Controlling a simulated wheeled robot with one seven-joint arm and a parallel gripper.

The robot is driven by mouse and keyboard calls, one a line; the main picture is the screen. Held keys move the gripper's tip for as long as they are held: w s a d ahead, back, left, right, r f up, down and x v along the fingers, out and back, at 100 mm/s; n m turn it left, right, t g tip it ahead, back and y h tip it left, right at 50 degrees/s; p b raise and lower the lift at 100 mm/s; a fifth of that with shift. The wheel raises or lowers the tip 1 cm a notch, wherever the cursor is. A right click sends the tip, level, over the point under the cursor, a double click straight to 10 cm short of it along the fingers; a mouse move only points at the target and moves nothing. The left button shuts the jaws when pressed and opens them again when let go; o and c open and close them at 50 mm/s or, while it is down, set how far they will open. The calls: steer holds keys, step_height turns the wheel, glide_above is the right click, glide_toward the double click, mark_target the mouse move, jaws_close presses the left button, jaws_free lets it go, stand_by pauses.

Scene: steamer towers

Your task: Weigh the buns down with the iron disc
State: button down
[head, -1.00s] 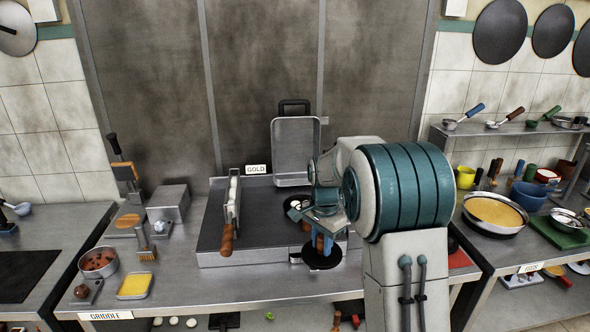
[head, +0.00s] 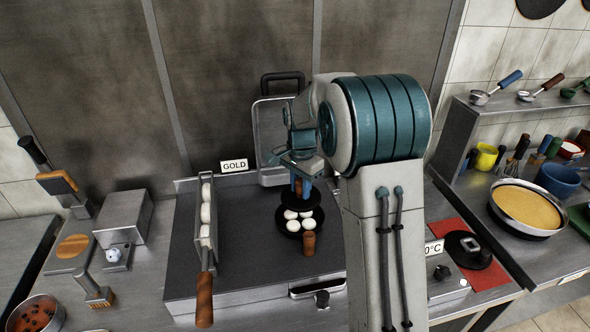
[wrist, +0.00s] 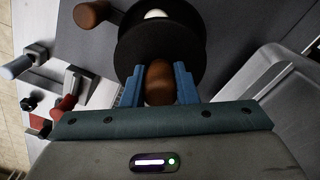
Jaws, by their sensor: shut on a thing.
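My gripper (head: 301,186) is shut on the brown wooden handle (wrist: 158,82) of the black iron disc (wrist: 160,45). The disc also shows in the head view (head: 317,195), under my gripper and at the back of the buns. Several white buns (head: 293,226) sit in a dark round pan (head: 281,219) on the griddle; its wooden handle (head: 309,243) points to the front. The disc appears held above the pan and partly covers the rear buns in view. In the wrist view one bun (wrist: 155,14) peeks out past the disc's edge.
A long metal holder (head: 205,245) with white buns and a wooden handle lies left on the griddle (head: 250,265). A metal pan (head: 268,135) stands upright behind. A black round thing (head: 462,246) lies on a red mat (head: 487,277) at the right.

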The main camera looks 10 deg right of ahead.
steer(key=shift+w+a+r, duration=0.1)
steer(key=shift+w, duration=0.2)
steer(key=shift+s, duration=0.1)
steer(key=shift+s+f+b, duration=0.1)
steer(key=shift+f+b, duration=0.2)
steer(key=shift+f, duration=0.05)
steer(key=b, duration=0.4)
glide_above(299, 217)
steer(key=shift+f, duration=2.9)
steer(key=shift+f, duration=0.4)
steer(key=c, duration=1.1)
jaws_free()
steer(key=shift+o, duration=0.2)
steer(key=shift+f, duration=0.1)
